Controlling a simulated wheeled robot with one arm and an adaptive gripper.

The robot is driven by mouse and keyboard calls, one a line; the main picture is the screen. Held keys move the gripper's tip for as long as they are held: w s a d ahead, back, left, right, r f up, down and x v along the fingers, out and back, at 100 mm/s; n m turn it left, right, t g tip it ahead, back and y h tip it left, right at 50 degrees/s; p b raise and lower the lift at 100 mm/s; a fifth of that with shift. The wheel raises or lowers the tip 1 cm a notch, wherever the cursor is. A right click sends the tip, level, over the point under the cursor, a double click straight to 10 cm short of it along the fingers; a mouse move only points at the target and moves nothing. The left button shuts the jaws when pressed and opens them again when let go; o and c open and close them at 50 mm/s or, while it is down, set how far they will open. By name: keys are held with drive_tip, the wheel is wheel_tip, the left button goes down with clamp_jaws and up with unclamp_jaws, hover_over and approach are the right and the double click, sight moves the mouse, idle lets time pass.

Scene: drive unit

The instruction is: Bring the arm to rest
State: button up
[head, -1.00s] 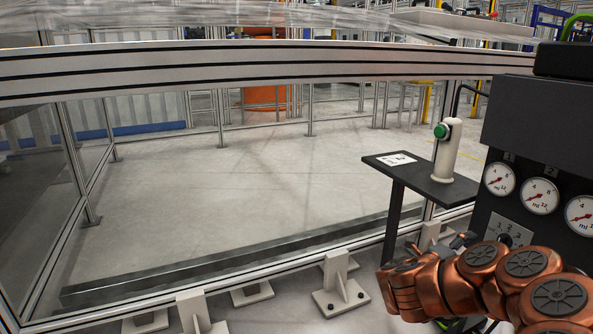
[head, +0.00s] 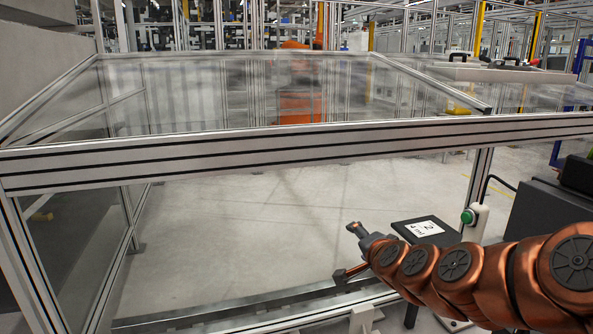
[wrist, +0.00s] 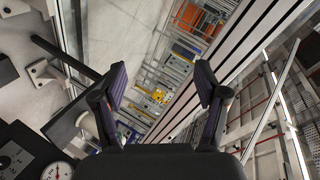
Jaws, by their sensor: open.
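My copper arm (head: 455,265) reaches in from the lower right of the head view, stretched toward the middle. My gripper (head: 350,251) is at its end, with its two fingers spread apart and nothing between them. It appears in front of the metal-framed enclosure, left of the small dark shelf; whether it touches anything there cannot be told. In the wrist view my gripper (wrist: 161,85) also shows two separated dark finger pads with an empty gap.
An enclosure rail (head: 300,150) crosses the head view, with clear panels above. A dark shelf (head: 410,228) with a numbered card and a post with a green button (head: 467,216) stand close beside my arm. A gauge (wrist: 57,172) shows in the wrist view.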

drive_tip(key=s+a+r+n+g+y+p, duration=0.1)
drive_tip(key=s+a+r+n+g+p, duration=0.25)
drive_tip(key=s+p, duration=0.4)
drive_tip(key=s+a+r+n+g+y+p, duration=0.1)
drive_tip(key=s+a+r+n+g+p, duration=0.2)
drive_tip(key=s, duration=0.7)
drive_tip(key=s+d+r+n+g+h+p, duration=0.1)
drive_tip(key=s+d+r+g+p, duration=0.2)
drive_tip(key=s, duration=0.5)
drive_tip(key=s+d+r+n+g+h+p, duration=0.1)
drive_tip(key=s+d+r+n+g+p, duration=0.1)
drive_tip(key=s+p, duration=0.4)
drive_tip(key=s+d+r+n+g+h+p, duration=0.1)
drive_tip(key=s+d+r+g+h+p, duration=0.1)
drive_tip(key=s, duration=0.9)
drive_tip(key=d+r+g+p, duration=0.1)
drive_tip(key=d+g+p, duration=0.1)
drive_tip(key=shift+d+r+n, duration=0.3)
drive_tip(key=shift+r+n, duration=0.05)
drive_tip(key=shift+c, duration=0.4)
